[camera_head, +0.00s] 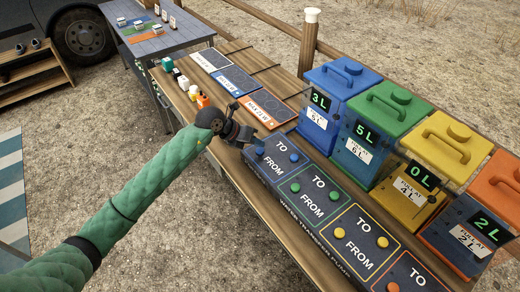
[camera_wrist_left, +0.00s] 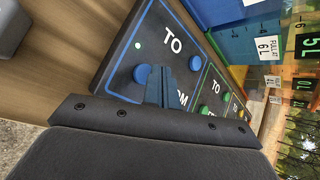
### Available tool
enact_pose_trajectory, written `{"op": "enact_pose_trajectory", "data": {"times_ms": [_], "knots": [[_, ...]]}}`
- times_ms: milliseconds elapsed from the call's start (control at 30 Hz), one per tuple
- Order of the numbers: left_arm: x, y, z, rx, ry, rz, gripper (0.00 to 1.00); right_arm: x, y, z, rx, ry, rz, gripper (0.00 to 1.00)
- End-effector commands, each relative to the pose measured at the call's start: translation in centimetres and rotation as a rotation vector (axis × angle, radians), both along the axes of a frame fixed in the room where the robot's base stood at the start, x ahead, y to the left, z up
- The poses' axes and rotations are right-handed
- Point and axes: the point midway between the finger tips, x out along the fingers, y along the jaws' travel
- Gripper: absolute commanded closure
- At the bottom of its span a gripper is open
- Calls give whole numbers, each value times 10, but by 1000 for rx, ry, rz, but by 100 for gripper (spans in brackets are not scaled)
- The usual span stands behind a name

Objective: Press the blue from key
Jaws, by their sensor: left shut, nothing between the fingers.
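The blue pump panel (camera_head: 275,172) lies flat on the bench, with a TO label and two round blue keys. The blue from key (camera_wrist_left: 141,73) is at the left of the partly hidden FROM label in the left wrist view; it also shows in the head view (camera_head: 259,151). The blue to key (camera_head: 294,157) is right of the TO label. My left gripper (camera_head: 243,138) is shut and empty above the panel's near left edge. Its fingertips (camera_wrist_left: 160,80) appear just right of the from key in the wrist view; I cannot tell whether they touch it.
Green (camera_head: 295,188), yellow (camera_head: 339,232) and orange keys (camera_head: 392,287) follow along the panel. Behind stand lidded tanks: blue (camera_head: 340,75) reading 3L, green (camera_head: 390,107) 5L, yellow (camera_head: 446,142) 0L, orange (camera_head: 500,180) 2L. Dark cards (camera_head: 233,80) lie farther left. A small green light (camera_wrist_left: 138,46) is lit.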

Motion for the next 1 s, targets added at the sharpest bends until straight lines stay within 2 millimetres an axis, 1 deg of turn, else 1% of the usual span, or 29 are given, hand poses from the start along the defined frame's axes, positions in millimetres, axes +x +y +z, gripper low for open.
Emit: {"op": "enact_pose_trajectory", "data": {"times_ms": [167,600,700,1000], "knots": [[0,0,11,0,-1,-1,100,0,0,6,0,0,0,100],[0,0,46,-1,-1,-1,100,0,0,22,0,0,0,100],[0,0,50,-1,0,-1,100,0,0,23,0,0,0,100],[0,0,50,0,0,0,100,0,0,23,0,0,0,100]]}}
